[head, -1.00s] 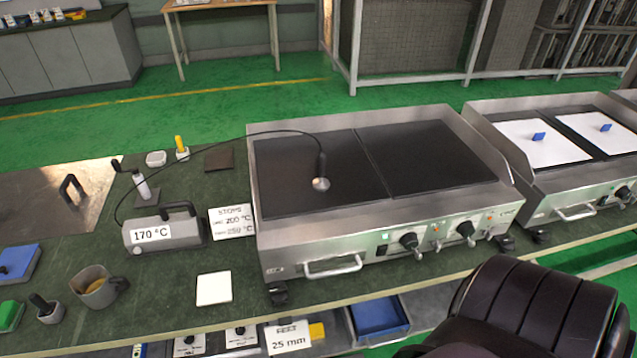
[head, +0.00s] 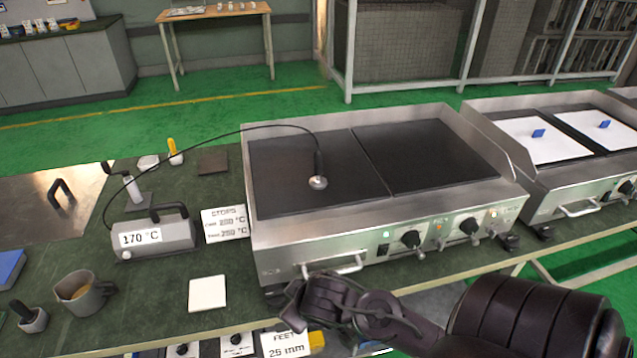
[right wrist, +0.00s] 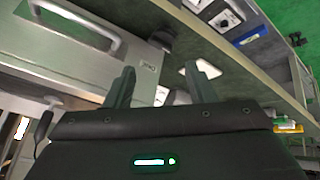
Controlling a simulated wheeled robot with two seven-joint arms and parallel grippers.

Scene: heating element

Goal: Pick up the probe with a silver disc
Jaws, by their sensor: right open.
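The probe (head: 318,181) has a silver disc at its lower end and a black handle above it. It stands on the left dark plate of the steel griddle (head: 350,235), and a black cable arcs from it to the grey meter (head: 155,238) marked 170 °C. My right gripper (head: 290,300) is low in front of the griddle's left front corner, well short of the probe. In the right wrist view its two fingers (right wrist: 160,85) are apart with nothing between them. My left gripper is not in view.
The griddle's front handle (head: 333,267) and knobs (head: 411,239) stick out near my right arm. A white square tile (head: 207,293) and a mug (head: 82,292) are on the bench. A second griddle (head: 560,160) stands at the right. A sign (head: 224,224) stands beside the meter.

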